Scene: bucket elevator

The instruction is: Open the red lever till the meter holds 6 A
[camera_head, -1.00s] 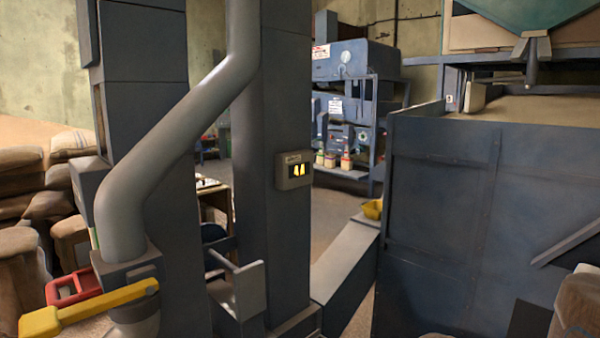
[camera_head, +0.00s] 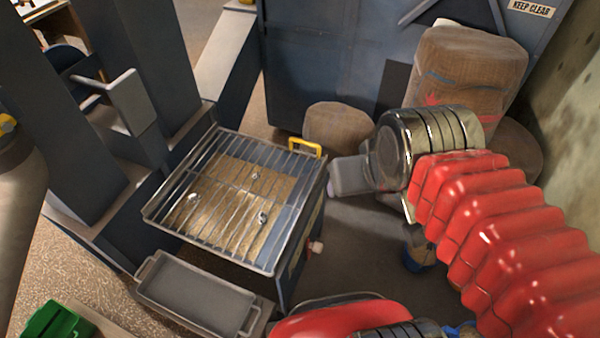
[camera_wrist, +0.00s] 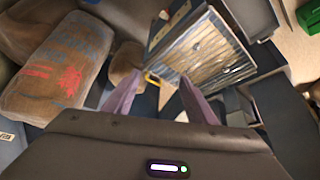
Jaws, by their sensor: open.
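The red lever and the meter are not in either current view. A small yellow part (camera_head: 8,125) shows at the left edge of the head view, by the grey pipe (camera_head: 15,200); most of it is cut off. My gripper (camera_head: 332,185) is at the right of the grated hopper (camera_head: 275,262), seen side-on. In the wrist view my gripper (camera_wrist: 160,88) has its two purple-grey fingers apart and holds nothing.
A grey tray (camera_head: 195,290) sits in front of the hopper, with a green object (camera_head: 57,320) at its left. Sacks (camera_head: 465,70) stand at the back right, against the blue bin (camera_head: 315,50). Dark columns (camera_head: 150,50) stand at the left. A wall is at the right.

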